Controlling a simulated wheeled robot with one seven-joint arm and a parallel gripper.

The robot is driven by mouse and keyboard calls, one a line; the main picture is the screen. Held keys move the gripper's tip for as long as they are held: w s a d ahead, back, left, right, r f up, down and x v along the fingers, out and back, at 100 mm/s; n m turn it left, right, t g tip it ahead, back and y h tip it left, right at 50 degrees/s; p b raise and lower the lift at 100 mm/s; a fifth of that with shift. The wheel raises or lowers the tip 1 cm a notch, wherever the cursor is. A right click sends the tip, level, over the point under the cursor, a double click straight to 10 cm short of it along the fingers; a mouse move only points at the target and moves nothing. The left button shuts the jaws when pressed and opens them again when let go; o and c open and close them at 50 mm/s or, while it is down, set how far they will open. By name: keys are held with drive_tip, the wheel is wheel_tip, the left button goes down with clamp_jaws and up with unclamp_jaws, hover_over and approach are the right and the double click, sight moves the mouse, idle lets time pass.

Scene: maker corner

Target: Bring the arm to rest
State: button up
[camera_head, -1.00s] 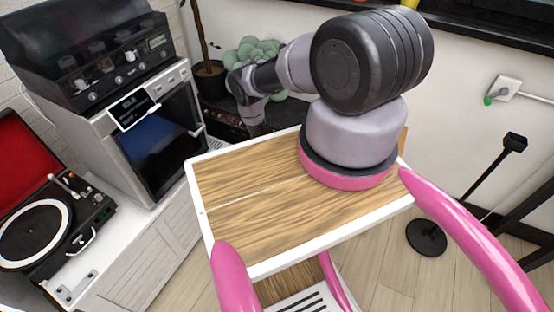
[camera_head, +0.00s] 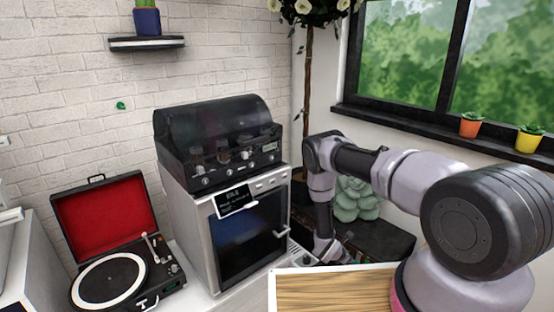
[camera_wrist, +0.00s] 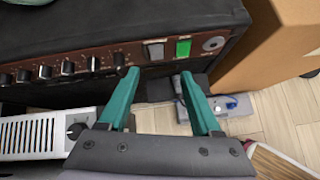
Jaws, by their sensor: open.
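My arm reaches from the right of the head view toward the middle, bent down at the wrist. My gripper (camera_head: 330,250) hangs low beside the white oven-like machine (camera_head: 236,225), small and partly hidden there. In the wrist view my gripper (camera_wrist: 159,76) shows two teal fingers spread apart with nothing between them. Beyond the fingertips is the front of a black amplifier (camera_wrist: 100,68) with a row of knobs and a lit green switch (camera_wrist: 183,48).
A record player (camera_head: 110,278) with its red lid open stands left. A succulent (camera_head: 357,200) sits on the black amplifier behind my arm. In the wrist view, a cardboard box (camera_wrist: 262,50) is right, a vented white device (camera_wrist: 30,134) left, and a grey pedal (camera_wrist: 232,107) on the floor.

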drive_tip(key=w+d+r+m+g, duration=0.1)
drive_tip(key=w+r+m, duration=0.15)
drive_tip(key=r, duration=0.85)
drive_tip(key=w+r+m+h, duration=0.15)
drive_tip(key=r+m, duration=0.25)
drive_tip(key=r, duration=0.6)
drive_tip(key=w+d+r+m+g, duration=0.1)
drive_tip(key=w+r+m, duration=0.25)
drive_tip(key=r, duration=0.75)
drive_tip(key=s+r+m+g+y, duration=0.1)
drive_tip(key=s+r+m, duration=0.1)
drive_tip(key=r, duration=0.5)
drive_tip(key=s+r+m+y, duration=0.1)
drive_tip(key=s+r+m, duration=0.15)
drive_tip(key=r, duration=0.35)
drive_tip(key=s+a+r+m+t+y, duration=0.1)
drive_tip(key=s+a+r+m+y, duration=0.15)
drive_tip(key=s+r, duration=0.55)
drive_tip(key=s+a+r+m+y, duration=0.1)
drive_tip(key=s+r+m, duration=0.4)
drive_tip(key=r, duration=0.4)
drive_tip(key=s+a+r+m+t+y, duration=0.1)
drive_tip(key=s+a+r+m+y, duration=0.1)
drive_tip(key=s+r, duration=0.6)
drive_tip(key=s+a+r+m+t+y, duration=0.3)
drive_tip(key=s+a+r, duration=0.3)
drive_tip(key=s, duration=0.4)
drive_tip(key=shift+y, duration=0.4)
